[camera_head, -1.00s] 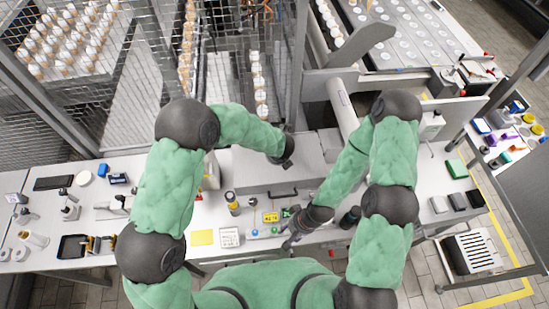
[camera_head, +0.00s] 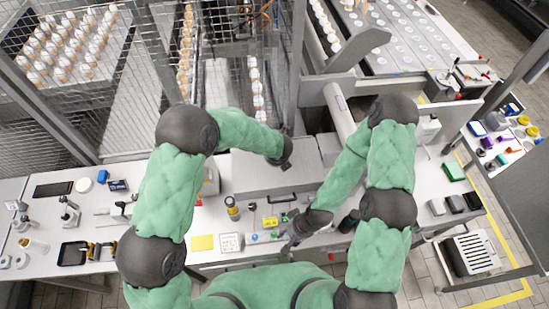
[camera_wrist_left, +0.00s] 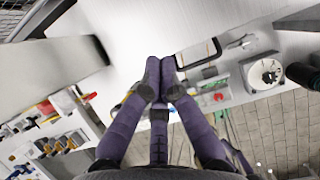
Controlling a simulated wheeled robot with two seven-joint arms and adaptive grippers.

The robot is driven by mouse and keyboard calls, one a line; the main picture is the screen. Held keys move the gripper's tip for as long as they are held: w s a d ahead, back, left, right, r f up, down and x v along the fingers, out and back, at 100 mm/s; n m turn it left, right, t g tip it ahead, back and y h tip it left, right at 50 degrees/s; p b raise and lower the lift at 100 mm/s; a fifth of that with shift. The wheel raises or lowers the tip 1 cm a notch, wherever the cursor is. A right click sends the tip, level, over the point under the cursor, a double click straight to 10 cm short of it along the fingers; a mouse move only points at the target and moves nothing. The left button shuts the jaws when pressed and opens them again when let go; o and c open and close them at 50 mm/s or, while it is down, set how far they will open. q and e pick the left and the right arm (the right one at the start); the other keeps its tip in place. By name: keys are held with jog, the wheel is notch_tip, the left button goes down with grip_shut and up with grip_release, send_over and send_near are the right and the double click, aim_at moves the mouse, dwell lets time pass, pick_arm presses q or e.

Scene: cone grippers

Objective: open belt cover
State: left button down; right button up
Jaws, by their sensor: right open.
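The belt cover (camera_head: 262,179) is a light grey box-like lid in the middle of the bench, with a dark handle (camera_head: 283,198) on its front side. It looks closed. My left gripper (camera_head: 287,158) is over the cover, behind the handle; the head view mostly hides its fingers. In the left wrist view its purple fingers (camera_wrist_left: 161,73) come together at the tips with nothing visible between them.
A green box (camera_head: 453,171) lies at the right. A metal mesh fence (camera_head: 226,85) rises behind the bench.

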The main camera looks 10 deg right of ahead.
dwell(0.6)
pick_arm(q)
jog(key=v, duration=1.2)
